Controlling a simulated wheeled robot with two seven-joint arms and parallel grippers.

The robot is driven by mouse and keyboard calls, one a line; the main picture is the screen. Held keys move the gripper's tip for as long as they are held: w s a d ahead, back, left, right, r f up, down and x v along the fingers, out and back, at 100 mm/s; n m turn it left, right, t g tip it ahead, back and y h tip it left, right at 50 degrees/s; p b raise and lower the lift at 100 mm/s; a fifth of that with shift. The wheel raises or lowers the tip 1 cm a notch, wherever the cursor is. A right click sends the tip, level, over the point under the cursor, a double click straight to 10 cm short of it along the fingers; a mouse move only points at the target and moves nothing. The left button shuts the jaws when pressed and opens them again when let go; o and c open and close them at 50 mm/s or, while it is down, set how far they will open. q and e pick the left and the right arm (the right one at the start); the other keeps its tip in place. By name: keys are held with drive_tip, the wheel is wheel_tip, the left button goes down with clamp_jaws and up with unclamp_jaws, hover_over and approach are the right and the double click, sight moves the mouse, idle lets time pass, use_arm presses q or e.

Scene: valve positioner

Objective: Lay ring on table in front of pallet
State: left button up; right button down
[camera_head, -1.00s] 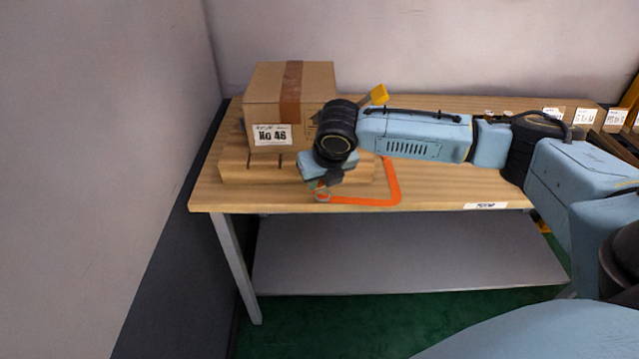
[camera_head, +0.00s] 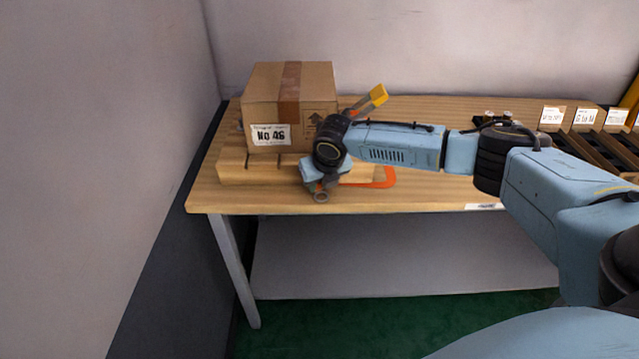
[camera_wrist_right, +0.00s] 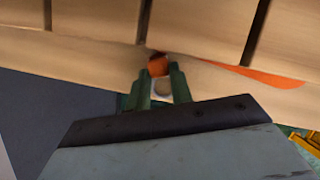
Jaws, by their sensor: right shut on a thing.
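The ring (camera_head: 388,179) is an orange angular band in the head view, low over the table just right of the pallet's front. Its left part is hidden behind my right gripper and arm. My right gripper (camera_head: 320,190) is shut on the ring in front of the pallet (camera_head: 232,172). In the right wrist view, orange shows between the fingertips (camera_wrist_right: 158,72) and a strip of the ring (camera_wrist_right: 262,75) runs off to the right, by the slatted wood. Whether the ring touches the table (camera_head: 440,198) I cannot tell. My left gripper is out of view.
A cardboard box (camera_head: 262,95) marked "No 46" sits on the pallet. My right arm crosses above the table from the right. Dark slots with labels (camera_head: 585,118) stand at the far right. Bare table lies in front of the pallet, up to its front edge.

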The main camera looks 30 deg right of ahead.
drive_tip(key=shift+f, duration=0.1)
drive_tip(key=c, duration=1.2)
unclamp_jaws()
drive_tip(key=shift+c, duration=0.2)
drive_tip(key=shift+s+r, duration=0.15)
drive_tip(key=shift+r, duration=0.4)
drive_tip(key=p+v, duration=0.2)
drive_tip(key=v, duration=0.9)
drive_tip(key=shift+s, duration=0.1)
